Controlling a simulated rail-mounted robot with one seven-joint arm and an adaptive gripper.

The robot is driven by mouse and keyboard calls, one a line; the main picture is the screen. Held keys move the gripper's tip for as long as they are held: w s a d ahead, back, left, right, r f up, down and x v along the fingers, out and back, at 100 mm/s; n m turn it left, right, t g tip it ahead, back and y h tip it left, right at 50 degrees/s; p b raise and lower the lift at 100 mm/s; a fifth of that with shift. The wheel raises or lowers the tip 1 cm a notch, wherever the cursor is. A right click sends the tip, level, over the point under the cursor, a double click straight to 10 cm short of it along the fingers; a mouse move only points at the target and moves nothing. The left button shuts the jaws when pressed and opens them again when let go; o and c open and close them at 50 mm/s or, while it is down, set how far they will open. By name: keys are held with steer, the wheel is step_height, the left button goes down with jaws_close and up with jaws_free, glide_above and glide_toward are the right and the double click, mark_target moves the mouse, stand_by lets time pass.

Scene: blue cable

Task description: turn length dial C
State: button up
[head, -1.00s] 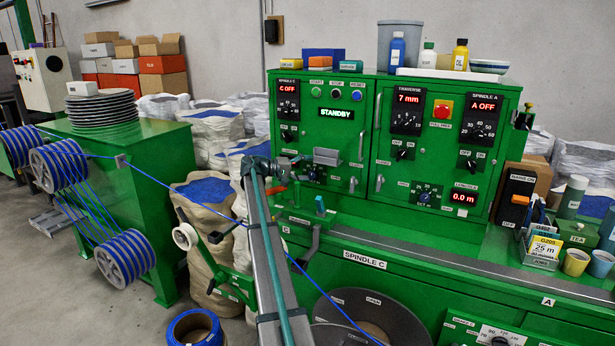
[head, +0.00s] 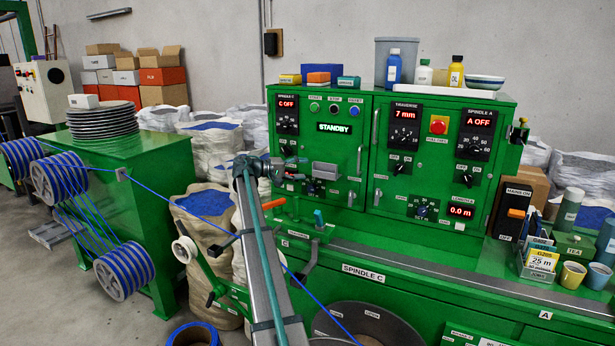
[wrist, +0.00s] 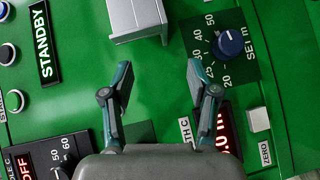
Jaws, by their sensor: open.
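Length dial C is a dark blue knob (wrist: 228,43) on a dark scale plate marked 20 to 50 and "SET m", at the upper right of the wrist view. In the head view the dial (head: 313,187) sits low on the green cabinet's left panel, close beside my gripper (head: 285,170). In the wrist view my gripper (wrist: 160,75) is open and empty, its fingers spread in front of the panel. The knob is beyond the right fingertip, not between the fingers. A red length display (wrist: 227,130) is partly hidden by the right finger.
A grey metal block (wrist: 137,18) juts from the panel near the dial. A pale ZERO button (wrist: 259,119) lies beside the display. The STANDBY display (wrist: 43,43) is at left. A blue cable (head: 180,197) runs from the reels behind my arm.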

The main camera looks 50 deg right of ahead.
mark_target(309, 189)
steer(key=a+f+t+h+p, duration=0.1)
steer(key=a+f+t+p, duration=0.2)
steer(key=a+f+t, duration=0.3)
steer(key=shift+m+g, duration=0.3)
steer(key=p+x, duration=0.1)
steer(key=x, duration=0.2)
steer(key=p+x, duration=0.2)
steer(key=x, duration=0.2)
steer(key=shift+w+d+f+p, duration=0.15)
steer(key=shift+f+p, duration=0.15)
steer(key=shift+d+f, duration=0.25)
steer(key=shift+d, duration=0.4)
jaws_close()
steer(key=shift+f, duration=0.1)
